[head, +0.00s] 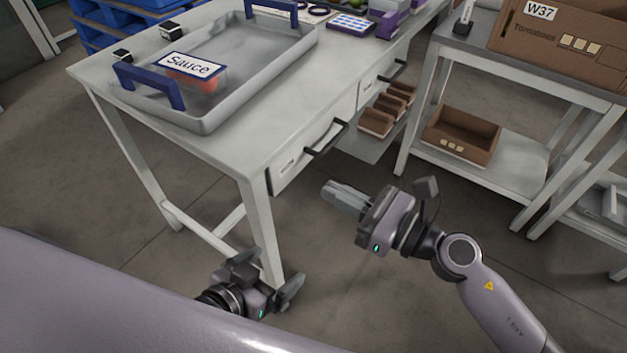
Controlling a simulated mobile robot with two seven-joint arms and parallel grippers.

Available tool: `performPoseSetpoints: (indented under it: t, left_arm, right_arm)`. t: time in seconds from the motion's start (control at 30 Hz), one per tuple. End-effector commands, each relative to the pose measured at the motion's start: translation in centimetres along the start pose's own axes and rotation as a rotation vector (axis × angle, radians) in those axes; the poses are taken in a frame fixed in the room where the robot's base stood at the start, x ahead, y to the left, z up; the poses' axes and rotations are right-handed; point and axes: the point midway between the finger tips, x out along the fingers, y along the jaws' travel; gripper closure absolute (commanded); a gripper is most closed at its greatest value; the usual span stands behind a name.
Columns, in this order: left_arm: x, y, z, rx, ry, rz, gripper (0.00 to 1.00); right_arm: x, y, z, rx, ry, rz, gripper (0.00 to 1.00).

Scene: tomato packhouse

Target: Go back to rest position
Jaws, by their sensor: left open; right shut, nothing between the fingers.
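My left gripper (268,276) is low at the bottom of the head view, beside the table's front leg, with its fingers apart and empty. My own body hides most of that arm. My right gripper (345,197) is in the middle of the view, in front of the table's drawers and apart from them. Its fingers are together, point left and hold nothing. The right arm comes in from the lower right.
The white table (225,150) carries a grey tray (232,112) with blue handles, a "Sauce" sign (191,65) and red items. A drawer handle (327,138) sticks out. A shelf unit (487,166) at right holds a W37 carton (560,42) and an open box (461,137). Floor between is clear.

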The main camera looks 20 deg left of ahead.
Motion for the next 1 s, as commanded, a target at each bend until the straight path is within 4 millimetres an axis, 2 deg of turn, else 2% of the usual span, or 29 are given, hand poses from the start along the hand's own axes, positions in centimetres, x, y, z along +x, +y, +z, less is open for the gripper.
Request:
performPoseSetpoints:
  t: [0.1, 0.27, 0.57, 0.67, 0.77, 0.87, 0.9, 1.0]
  left_arm:
    - [0.1, -0.1, 0.1, 0.0, -0.002, -0.001, 0.06]
    - [0.1, -0.1, 0.2, 0.003, -0.003, -0.001, 0.06]
    - [0.1, -0.2, 0.3, 0.012, -0.006, 0.0, 0.06]
    - [0.1, -0.2, 0.3, 0.009, -0.005, -0.001, 0.06]
    - [0.1, -0.2, 0.3, 0.008, -0.005, -0.001, 0.06]
    - [0.1, -0.1, 0.3, 0.007, -0.005, 0.0, 0.06]
    - [0.1, -0.1, 0.3, 0.007, -0.005, 0.0, 0.06]
    - [0.1, -0.1, 0.3, 0.006, -0.005, 0.0, 0.06]
  right_arm:
    - [-2.0, 0.0, -0.1, -0.001, 0.002, 0.0, 1.0]
    - [-3.6, 0.0, -0.1, 0.0, 0.001, -0.001, 1.0]
    - [-4.1, 0.0, 0.0, 0.001, 0.0, 0.001, 1.0]
    - [-4.2, 0.0, 0.2, 0.05, -0.021, -0.016, 1.0]
    - [-4.7, -0.1, 1.0, 0.236, -0.097, -0.074, 1.0]
    - [-6.1, -1.1, 1.9, 0.577, -0.235, -0.176, 1.0]
    - [-7.0, -1.6, 1.9, 0.742, -0.301, -0.224, 1.0]
    - [-9.8, -3.1, 1.1, 1.166, -0.477, -0.341, 1.0]
